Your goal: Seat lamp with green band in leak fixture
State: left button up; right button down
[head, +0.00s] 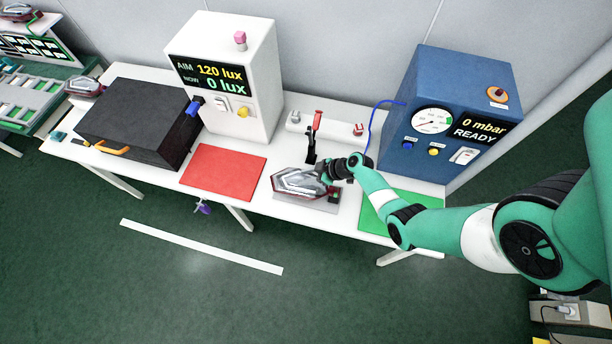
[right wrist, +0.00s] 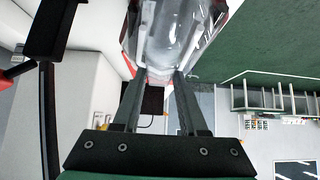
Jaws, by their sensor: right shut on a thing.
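A tail lamp (head: 298,181) with a clear and red lens is at the table's middle front; no green band shows on it. My right gripper (head: 328,171) is shut on the lamp from its right side. In the right wrist view the lamp's clear body (right wrist: 168,38) fills the space between the two fingertips (right wrist: 157,76). The lamp is at the pale leak fixture (head: 333,197), which it partly hides; I cannot tell whether it rests in it. A black upright clamp with a red handle (head: 316,121) stands just behind. My left gripper is not in view.
A red mat (head: 223,173) lies to the left and a green mat (head: 402,205) under my right arm. A blue leak tester (head: 450,110) reads 0 mbar READY. A white lux box (head: 226,80) and a black box (head: 135,120) stand left. Another lamp (head: 85,86) lies far left.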

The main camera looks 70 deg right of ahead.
jog(key=shift+f, duration=0.1)
jog(key=shift+f+b, duration=1.3)
jog(key=shift+b, duration=0.2)
jog(key=shift+c, duration=1.8)
grip_release()
jog(key=shift+s+r+p, duration=0.25)
jog(key=shift+r+p, duration=0.1)
jog(key=shift+p, duration=0.25)
jog(key=p+v, duration=1)
jog(key=p, duration=0.3)
jog(key=shift+s+r, duration=0.25)
jog(key=shift+s, duration=0.05)
